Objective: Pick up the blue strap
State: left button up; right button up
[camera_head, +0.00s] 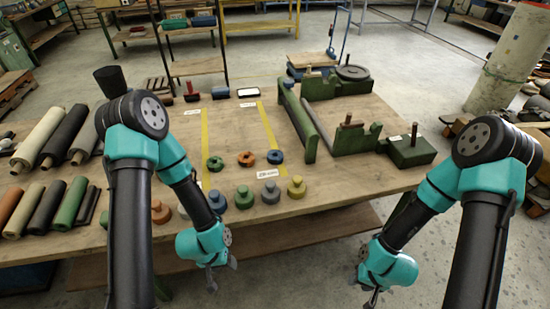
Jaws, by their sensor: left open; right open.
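A small blue rolled strap (275,157) lies on the wooden table (340,190) in the head view. It is the rightmost of three coils, beside an orange one (246,159) and a green one (215,163). My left gripper (222,276) is open and empty, in front of the table's near edge and below the strap in the picture. My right gripper (371,299) is open and empty, further right and also in front of the table. Both grippers are well apart from the strap.
Several knobbed weights, such as a yellow one (296,189), stand in a row in front of the coils. A green frame (307,125) and green block (408,151) are to the right. Sheet rolls (69,203) lie at left. Yellow tape strips (265,125) mark the table.

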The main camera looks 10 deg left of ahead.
pick_arm(q)
jog(key=o, duration=0.8)
